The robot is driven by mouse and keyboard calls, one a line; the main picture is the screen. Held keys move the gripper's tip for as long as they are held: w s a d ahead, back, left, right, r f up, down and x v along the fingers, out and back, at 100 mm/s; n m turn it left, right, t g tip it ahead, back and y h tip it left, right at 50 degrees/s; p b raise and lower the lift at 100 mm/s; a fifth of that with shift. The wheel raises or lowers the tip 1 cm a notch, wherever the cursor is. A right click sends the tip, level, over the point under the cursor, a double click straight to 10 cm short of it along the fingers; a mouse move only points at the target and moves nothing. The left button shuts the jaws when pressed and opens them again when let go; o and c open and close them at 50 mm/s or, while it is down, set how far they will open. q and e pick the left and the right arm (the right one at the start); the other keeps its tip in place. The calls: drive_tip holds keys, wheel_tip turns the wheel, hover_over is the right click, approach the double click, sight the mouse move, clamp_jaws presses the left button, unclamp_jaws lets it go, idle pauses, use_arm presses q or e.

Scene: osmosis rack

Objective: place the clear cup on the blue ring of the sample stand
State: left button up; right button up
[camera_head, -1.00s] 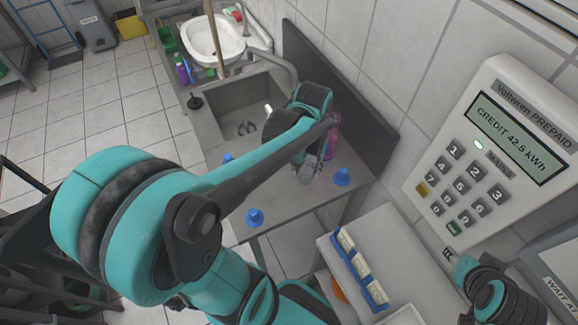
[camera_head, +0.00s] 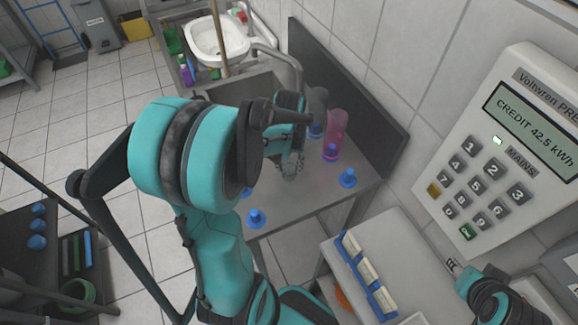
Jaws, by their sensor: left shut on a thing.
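My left gripper (camera_head: 291,160) points down over the grey counter, beside the sink. It is shut on a pale, see-through thing that looks like the clear cup (camera_head: 290,174); the fingers hide much of it, and its exact outline is hard to tell. Several blue ring-like pieces stand on the counter, one at the front (camera_head: 257,218) and one at the right (camera_head: 347,178). I cannot tell which belongs to the sample stand. My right gripper (camera_head: 453,266) is small at the lower right, below the meter; its jaws are unclear.
A pink cup (camera_head: 336,129) stands on a blue piece to the right of my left gripper. A smoky grey cup (camera_head: 317,102) stands behind it. A tap (camera_head: 285,58) and dark backsplash (camera_head: 345,92) bound the counter. A blue rack (camera_head: 367,272) lies on the white surface.

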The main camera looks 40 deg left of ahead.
use_arm(q)
drive_tip(key=shift+f, duration=0.1)
drive_tip(key=o, duration=0.8)
drive_tip(key=shift+o, duration=0.2)
